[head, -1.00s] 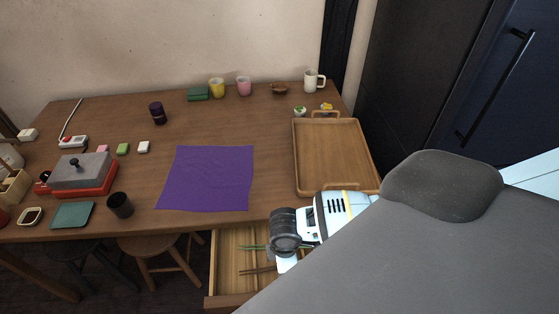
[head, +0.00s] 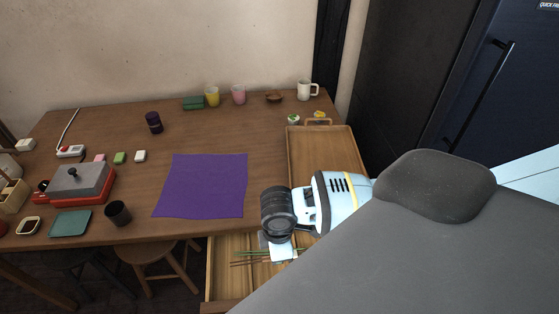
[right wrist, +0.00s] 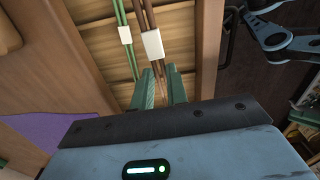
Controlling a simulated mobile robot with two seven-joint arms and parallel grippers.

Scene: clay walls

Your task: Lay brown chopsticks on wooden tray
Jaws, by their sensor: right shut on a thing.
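The brown chopsticks (right wrist: 150,42), with a white band around them, run between the green fingers of my right gripper (right wrist: 161,82) in the right wrist view. The gripper is shut on them. In the head view, the brown chopsticks (head: 249,262) stick out left of my right gripper (head: 281,252), over the open drawer. The wooden tray (head: 318,150) lies on the right part of the table, beyond the gripper; my right arm covers its near part. My left gripper is not in view.
Green chopsticks (right wrist: 125,36) with a white band lie beside the brown ones. The open drawer (head: 222,275) juts out below the table's front edge. A purple cloth (head: 202,185) lies left of the tray. The visible tray floor is empty; small food items (head: 294,119) stand behind it.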

